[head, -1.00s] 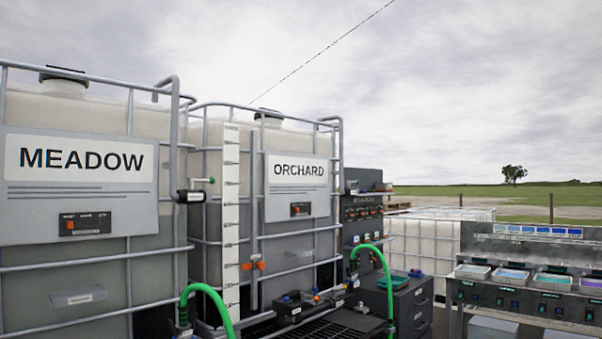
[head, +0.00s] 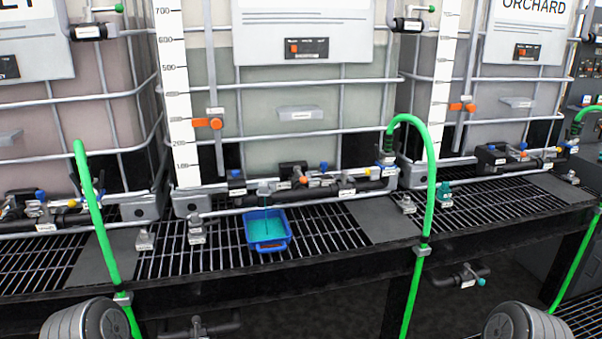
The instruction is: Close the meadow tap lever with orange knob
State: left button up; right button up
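The middle tote (head: 330,110), left of the ORCHARD one, has its nameplate text cut off by the top edge; its place beside ORCHARD matches MEADOW. At its foot is a dark tap and pipe assembly (head: 320,192) with a small orange knob (head: 303,180) and blue caps. The lever's exact angle is too small to tell. Below it a blue tray (head: 284,244) holds teal liquid (head: 266,229), and a thin teal line seems to run down into it. Neither gripper shows; only rounded grey parts, probably my arms, show at the bottom edge.
An orange handle (head: 215,123) sits on the upright pipe beside the level scale (head: 180,90). Green hoses (head: 431,190) and (head: 95,215) arch in front of the grated shelf (head: 330,228). The ORCHARD tote (head: 505,95) stands right, another tote far left.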

aim_at(296, 168)
jog(key=i+l, duration=0.45)
jog(key=l, duration=0.2)
jog(key=i+l, duration=0.45)
jog(key=l, duration=0.25)
jog(key=i+l+z, duration=0.1)
jog(key=i+l, duration=0.3)
jog(key=l, duration=0.25)
jog(key=i+l, duration=0.45)
jog(key=l, duration=0.2)
